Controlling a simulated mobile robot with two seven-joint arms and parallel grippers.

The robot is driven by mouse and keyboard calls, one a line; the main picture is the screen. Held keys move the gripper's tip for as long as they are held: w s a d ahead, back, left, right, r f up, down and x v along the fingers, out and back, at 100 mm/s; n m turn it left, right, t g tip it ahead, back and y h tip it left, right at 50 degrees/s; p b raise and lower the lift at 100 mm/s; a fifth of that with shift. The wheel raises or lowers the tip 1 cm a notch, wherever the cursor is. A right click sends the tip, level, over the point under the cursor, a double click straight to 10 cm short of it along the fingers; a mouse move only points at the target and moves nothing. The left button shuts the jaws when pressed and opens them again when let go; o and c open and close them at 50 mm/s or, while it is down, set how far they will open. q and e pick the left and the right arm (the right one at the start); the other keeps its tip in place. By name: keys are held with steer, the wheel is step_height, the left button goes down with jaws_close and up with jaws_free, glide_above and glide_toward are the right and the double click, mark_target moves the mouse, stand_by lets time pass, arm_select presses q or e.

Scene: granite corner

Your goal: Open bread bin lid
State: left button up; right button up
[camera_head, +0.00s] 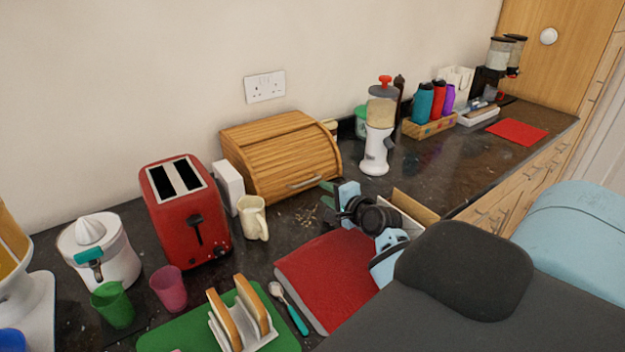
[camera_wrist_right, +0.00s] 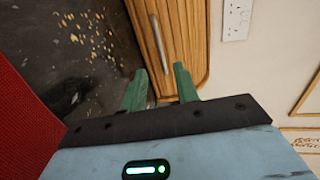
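The wooden bread bin (camera_head: 275,145) stands against the wall, its slatted roll lid (camera_head: 290,160) closed. A metal handle (camera_head: 305,181) runs along the lid's lower front edge. In the right wrist view the bin (camera_wrist_right: 183,30) and its handle (camera_wrist_right: 159,44) lie just beyond my fingertips. My right gripper (camera_head: 328,194) is in front of the bin's right front, close to the handle but apart from it. Its green fingers (camera_wrist_right: 160,72) are spread, with nothing between them. My left gripper is not in view.
A cream jug (camera_head: 253,217) and a red toaster (camera_head: 187,210) stand left of the gripper. A red book-like slab (camera_head: 325,270) lies below my right arm. A white blender-like dispenser (camera_head: 377,140) stands right of the bin. Crumbs lie on the dark counter before the bin.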

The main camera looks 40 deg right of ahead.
steer(key=shift+w, duration=0.3)
steer(key=shift+x, duration=3.6)
steer(key=shift+f, duration=0.1)
jaws_close()
